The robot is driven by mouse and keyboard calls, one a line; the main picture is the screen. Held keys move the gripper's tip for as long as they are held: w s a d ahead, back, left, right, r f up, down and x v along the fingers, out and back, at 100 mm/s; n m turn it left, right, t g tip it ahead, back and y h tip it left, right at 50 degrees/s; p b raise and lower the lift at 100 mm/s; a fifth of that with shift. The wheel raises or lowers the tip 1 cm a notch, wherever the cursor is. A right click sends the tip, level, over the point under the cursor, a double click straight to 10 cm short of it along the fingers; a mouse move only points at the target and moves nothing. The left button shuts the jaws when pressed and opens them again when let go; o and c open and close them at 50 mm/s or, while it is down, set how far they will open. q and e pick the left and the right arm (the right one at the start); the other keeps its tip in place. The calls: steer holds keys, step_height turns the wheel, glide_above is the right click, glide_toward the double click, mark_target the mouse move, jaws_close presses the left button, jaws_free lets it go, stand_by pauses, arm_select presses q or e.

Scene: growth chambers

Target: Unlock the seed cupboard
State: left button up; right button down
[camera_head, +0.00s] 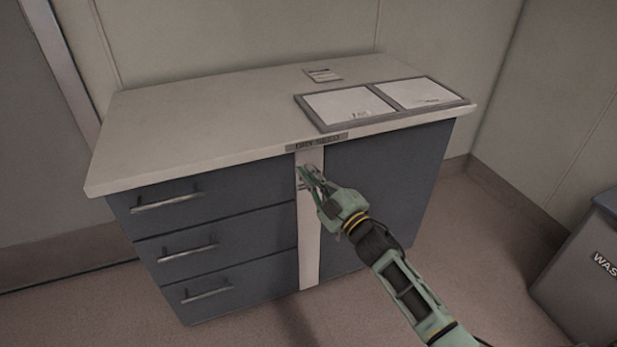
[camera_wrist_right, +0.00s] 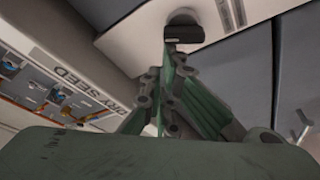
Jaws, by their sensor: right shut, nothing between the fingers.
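The seed cupboard (camera_head: 380,185) is a blue-grey cabinet with a pale top. A "DRY SEED" label (camera_head: 320,142) is on its front edge; the label also shows in the right wrist view (camera_wrist_right: 93,92). A pale upright strip (camera_head: 309,240) runs down the front between drawers and door. In the right wrist view, a small black piece (camera_wrist_right: 183,34), perhaps a key or knob, sits at a round dark fitting on the strip. My right gripper (camera_head: 305,176) is shut and empty in front of the strip's upper part. Its fingertips (camera_wrist_right: 172,50) are at the black piece; contact is unclear. My left gripper is out of view.
Several drawers with bar handles (camera_head: 167,202) fill the cupboard's left side. A framed pair of white sheets (camera_head: 383,101) and a small card (camera_head: 323,74) lie on top. A grey waste bin (camera_head: 585,270) stands at the right. Floor in front is clear.

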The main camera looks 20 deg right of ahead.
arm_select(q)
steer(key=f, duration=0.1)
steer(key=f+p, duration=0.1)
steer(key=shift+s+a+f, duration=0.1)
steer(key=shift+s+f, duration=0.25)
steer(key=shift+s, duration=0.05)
arm_select(e)
steer(key=d+m+h, duration=0.1)
steer(key=m, duration=0.3)
steer(key=d+m+t+h, duration=0.1)
steer(key=m+h, duration=0.1)
steer(key=m, duration=0.3)
steer(key=d+m+t+h, duration=0.1)
steer(key=m+h, duration=0.1)
steer(key=m, duration=0.2)
steer(key=shift+d+m, duration=0.3)
steer(key=shift+d, duration=0.05)
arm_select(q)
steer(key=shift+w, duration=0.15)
arm_select(e)
steer(key=shift+w+m+h, duration=0.1)
steer(key=shift+m+h, duration=0.2)
